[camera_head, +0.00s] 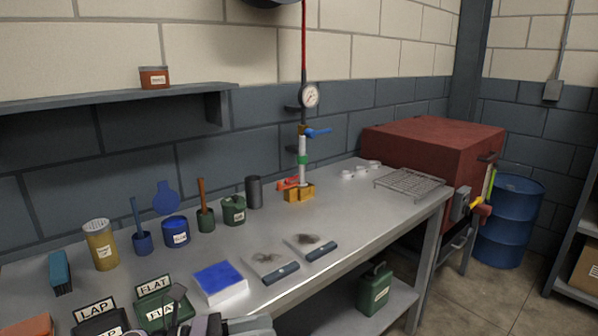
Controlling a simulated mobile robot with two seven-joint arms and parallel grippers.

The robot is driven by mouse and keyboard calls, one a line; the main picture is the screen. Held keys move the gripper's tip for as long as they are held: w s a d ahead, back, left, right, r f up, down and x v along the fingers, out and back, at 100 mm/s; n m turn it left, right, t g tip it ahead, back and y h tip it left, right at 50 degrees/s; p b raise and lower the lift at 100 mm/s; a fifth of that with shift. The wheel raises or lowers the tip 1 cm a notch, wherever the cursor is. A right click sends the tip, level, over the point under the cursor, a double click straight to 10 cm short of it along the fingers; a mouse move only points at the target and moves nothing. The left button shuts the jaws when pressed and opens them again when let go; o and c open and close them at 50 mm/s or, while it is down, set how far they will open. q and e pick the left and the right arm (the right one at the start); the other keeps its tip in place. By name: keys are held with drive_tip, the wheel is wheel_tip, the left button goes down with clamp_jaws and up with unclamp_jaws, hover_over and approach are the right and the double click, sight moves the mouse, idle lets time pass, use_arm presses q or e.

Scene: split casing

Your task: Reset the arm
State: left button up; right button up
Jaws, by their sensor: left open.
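My left gripper (192,320) shows at the bottom edge, partly cut off by the frame. It is open, with no object visible between its fingers. It is low over the front of the metal workbench (345,225), near a green box labelled FLAT (160,312) and a dark box labelled LAP (100,322). Whether it touches either box I cannot tell. My right gripper is not in view.
A blue-topped white block (220,282) and two plates with dark-handled tools (281,273) lie right of the gripper. Cans and brush pots, including a yellow can (101,245), line the back. A yellow-based gauge stand (299,193) rises behind. The bench's right middle is clear.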

use_arm(q)
drive_tip(key=s+a+f+m+t+y, duration=0.2)
drive_tip(key=s+a+f+m+y, duration=0.2)
drive_tip(key=m, duration=0.5)
drive_tip(key=s+a+f+m+t+y, duration=0.1)
drive_tip(key=s+a+f+m+y, duration=0.4)
drive_tip(key=s+f+m, duration=0.3)
drive_tip(key=s+a+f+m+t+y, duration=0.2)
drive_tip(key=s+a+f+m+y, duration=0.2)
drive_tip(key=f+m, duration=0.6)
drive_tip(key=s+f+y, duration=0.1)
drive_tip(key=s+y, duration=0.1)
drive_tip(key=shift+s+a+f+t+y, duration=0.15)
drive_tip(key=shift+s+t+y, duration=0.15)
drive_tip(key=shift+s+y, duration=0.1)
